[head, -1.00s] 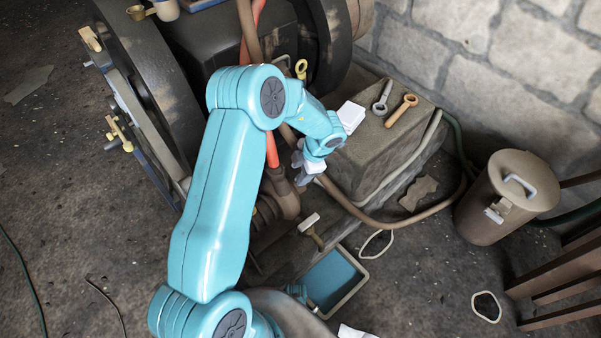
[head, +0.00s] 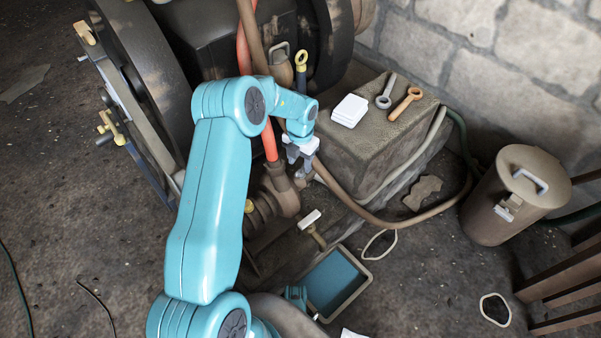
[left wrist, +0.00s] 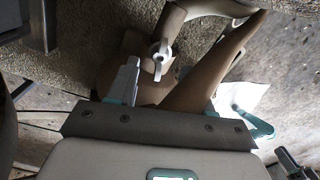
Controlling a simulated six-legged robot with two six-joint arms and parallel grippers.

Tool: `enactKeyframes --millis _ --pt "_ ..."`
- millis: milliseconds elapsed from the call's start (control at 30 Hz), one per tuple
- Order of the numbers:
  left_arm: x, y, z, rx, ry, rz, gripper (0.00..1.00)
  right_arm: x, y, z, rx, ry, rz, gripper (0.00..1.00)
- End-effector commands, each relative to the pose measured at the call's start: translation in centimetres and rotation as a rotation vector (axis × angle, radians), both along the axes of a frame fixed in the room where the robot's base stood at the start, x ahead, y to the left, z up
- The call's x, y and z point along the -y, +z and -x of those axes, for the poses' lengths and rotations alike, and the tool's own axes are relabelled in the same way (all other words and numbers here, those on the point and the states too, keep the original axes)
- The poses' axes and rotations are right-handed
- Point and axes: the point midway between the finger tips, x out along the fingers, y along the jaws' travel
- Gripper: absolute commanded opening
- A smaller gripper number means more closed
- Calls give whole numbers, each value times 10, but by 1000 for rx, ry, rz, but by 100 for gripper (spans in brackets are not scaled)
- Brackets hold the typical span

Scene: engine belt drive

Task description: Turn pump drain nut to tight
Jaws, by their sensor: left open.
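My left gripper (head: 300,158) is open and empty, hanging beside the pump-like brown housing (head: 281,192) and the brown hose in the head view. In the left wrist view, a pale wing-shaped nut (left wrist: 160,57) sits on a brown body, ahead of the open jaws (left wrist: 180,92) and apart from them. It looks like the drain nut; how tight it is cannot be told. I cannot make out this nut in the head view, where my arm covers part of the pump.
A stone block (head: 350,160) carries a white stack (head: 349,110), a grey wrench (head: 386,92) and an orange wrench (head: 405,103). A blue-bottomed tray (head: 365,285) lies on the floor. A lidded brown can (head: 515,195) stands right. Hoses run close to my gripper.

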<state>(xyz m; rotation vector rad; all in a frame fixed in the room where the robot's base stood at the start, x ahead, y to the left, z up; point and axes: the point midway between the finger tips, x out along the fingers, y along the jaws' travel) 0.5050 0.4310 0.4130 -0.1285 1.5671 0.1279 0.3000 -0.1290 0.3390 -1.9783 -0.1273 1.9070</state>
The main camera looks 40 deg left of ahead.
Motion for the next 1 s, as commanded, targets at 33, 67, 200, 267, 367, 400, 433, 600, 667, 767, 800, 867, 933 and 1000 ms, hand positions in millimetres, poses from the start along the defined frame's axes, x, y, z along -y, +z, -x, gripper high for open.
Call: enactKeyframes --millis 33,67,200,267,367,400,433,600,667,767,800,867,933,1000 --pt "0 -14 0 -1 0 0 50 1 -8 -1 2 -4 0 50" --pt "0 -19 0 -2 0 0 50 1 -10 -1 2 -5 1 50" --pt "0 -33 0 1 1 0 50 3 -15 -3 5 -10 2 50" --pt "0 -36 0 0 1 0 50 3 -15 -3 5 -12 2 50" --pt "0 -38 0 0 1 0 50 3 -16 -3 6 -13 2 50" --pt "0 -38 0 0 1 0 50 3 -16 -3 6 -13 2 50" --pt "0 -38 0 0 1 0 50 3 -15 -3 6 -13 2 50" --pt "0 -37 0 0 0 0 44 3 -15 -3 6 -13 2 50" --pt "0 -37 0 0 0 0 24 3 -15 -3 6 -13 2 50" --pt "0 -37 0 0 0 0 0 3 -15 -3 6 -13 2 50" --pt "0 -37 0 0 0 0 0 3 -15 -3 6 -13 2 50" --pt "0 -37 0 0 -1 0 0 3 -14 -3 6 -13 2 50" --pt "0 -34 0 -1 -18 0 0 2 -8 -3 4 -10 2 50" --pt "0 -30 0 -2 -55 1 0 1 4 -1 1 -3 0 50"
